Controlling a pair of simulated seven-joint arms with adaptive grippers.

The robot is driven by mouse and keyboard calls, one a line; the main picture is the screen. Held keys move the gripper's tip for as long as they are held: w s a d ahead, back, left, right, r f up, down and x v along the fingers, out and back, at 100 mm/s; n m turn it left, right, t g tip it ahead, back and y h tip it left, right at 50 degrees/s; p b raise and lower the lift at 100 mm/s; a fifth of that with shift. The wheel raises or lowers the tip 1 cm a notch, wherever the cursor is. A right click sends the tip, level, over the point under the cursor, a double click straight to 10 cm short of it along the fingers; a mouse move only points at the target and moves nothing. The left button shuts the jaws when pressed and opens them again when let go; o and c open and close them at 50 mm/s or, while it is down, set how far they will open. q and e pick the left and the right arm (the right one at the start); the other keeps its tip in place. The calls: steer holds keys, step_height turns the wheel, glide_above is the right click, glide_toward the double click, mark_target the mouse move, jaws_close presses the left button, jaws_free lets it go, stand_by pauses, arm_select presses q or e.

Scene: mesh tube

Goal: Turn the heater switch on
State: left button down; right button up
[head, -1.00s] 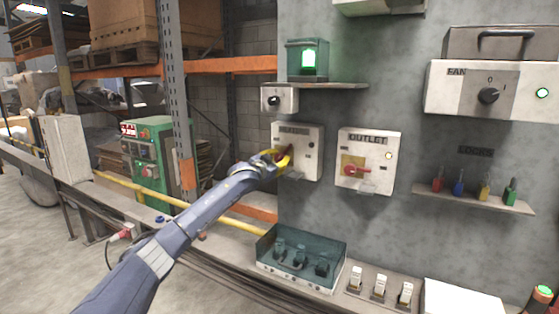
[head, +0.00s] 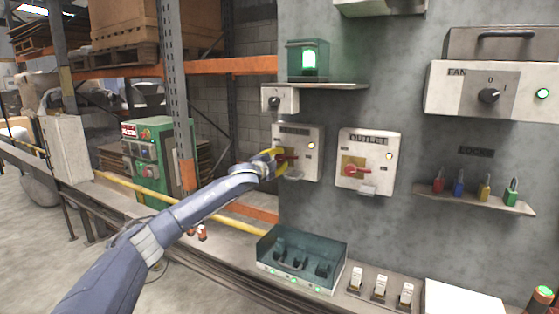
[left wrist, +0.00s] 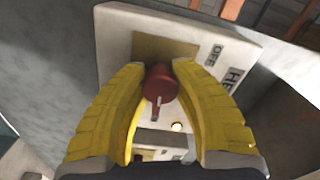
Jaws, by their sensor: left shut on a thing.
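The heater box (head: 303,170) is a pale grey panel on the wall, left of the outlet box. Its red switch handle (head: 289,157) lies about level, pointing right, like the outlet's handle. The small lamp (head: 310,145) on the heater box glows pale yellow. My left gripper (head: 280,159) is at the switch. In the left wrist view, its two yellow fingers (left wrist: 158,75) are shut on the red switch handle (left wrist: 160,88). The letters "OFF" and "HE" show on the box, and its lamp (left wrist: 177,127) glows. My right gripper is in neither view.
The outlet box (head: 369,182) stands just right, its lamp lit. A tray with dark plugs (head: 320,247) and several white switches stand below. Colored padlocks (head: 485,193) and a fan box (head: 530,102) are farther right.

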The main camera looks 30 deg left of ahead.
arm_select(q)
steer(key=shift+a+m, duration=0.1)
steer(key=shift+m, duration=0.6)
steer(key=c, duration=0.9)
jaws_free()
steer(key=shift+c, duration=0.2)
steer(key=shift+s, duration=0.1)
steer(key=s, duration=1.1)
steer(key=shift+s+d, duration=0.4)
